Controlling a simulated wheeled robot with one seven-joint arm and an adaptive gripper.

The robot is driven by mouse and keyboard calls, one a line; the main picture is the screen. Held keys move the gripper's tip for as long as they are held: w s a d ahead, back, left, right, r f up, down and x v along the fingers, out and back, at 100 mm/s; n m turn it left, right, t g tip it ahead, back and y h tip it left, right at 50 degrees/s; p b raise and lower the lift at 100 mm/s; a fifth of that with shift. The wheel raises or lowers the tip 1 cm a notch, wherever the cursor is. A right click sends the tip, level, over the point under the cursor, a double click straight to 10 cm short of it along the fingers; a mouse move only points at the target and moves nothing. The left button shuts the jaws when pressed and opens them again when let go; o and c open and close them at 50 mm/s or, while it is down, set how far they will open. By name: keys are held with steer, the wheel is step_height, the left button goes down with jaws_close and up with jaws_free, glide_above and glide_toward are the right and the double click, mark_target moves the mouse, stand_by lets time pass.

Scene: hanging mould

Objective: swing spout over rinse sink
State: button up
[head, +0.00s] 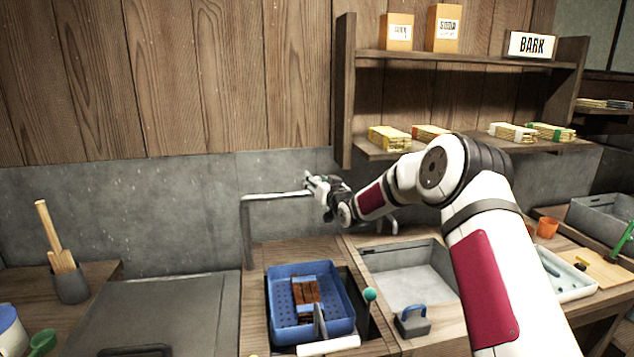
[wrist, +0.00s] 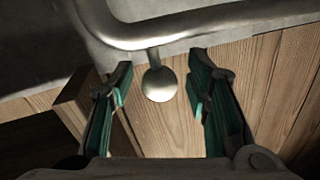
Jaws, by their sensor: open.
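The metal spout (head: 272,196) runs left from behind my gripper in the head view and bends down at its left end, left of the blue basket. My gripper (head: 315,184) is at the right part of the spout. In the wrist view the spout (wrist: 190,31) crosses the top, and a round-ended metal stub (wrist: 159,84) hangs from it. My open gripper (wrist: 162,76) has one green-padded finger on each side of the stub, with gaps on both sides. The rinse sink (head: 415,276) is the pale empty basin right of the blue basket. My arm hides part of it.
The blue basket (head: 345,322) holds brown blocks and sits in the left basin. A grey tool with a blue handle (head: 412,322) is at the sink's front edge. A shelf (head: 470,60) with packets is above my arm. The grey wall (head: 190,215) is close behind.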

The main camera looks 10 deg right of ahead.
jaws_close()
steer(key=shift+s, duration=0.15)
steer(key=shift+s+a+r+m+h+p, duration=0.1)
steer(key=shift+s+m+h+p, duration=0.25)
steer(key=shift+s+p, duration=0.25)
steer(key=s+a+m+g+h+p, duration=0.1)
steer(key=s+a+m+h+p, duration=0.1)
steer(key=s+a+m+h, duration=0.2)
steer(key=s+a+m+g+h+p, duration=0.2)
steer(key=s+a+m+h+p, duration=0.1)
steer(key=s+h, duration=0.7)
steer(key=shift+s+a+m+g, duration=0.3)
steer(key=shift+s+a+m, duration=0.15)
steer(key=shift+s+m, duration=0.65)
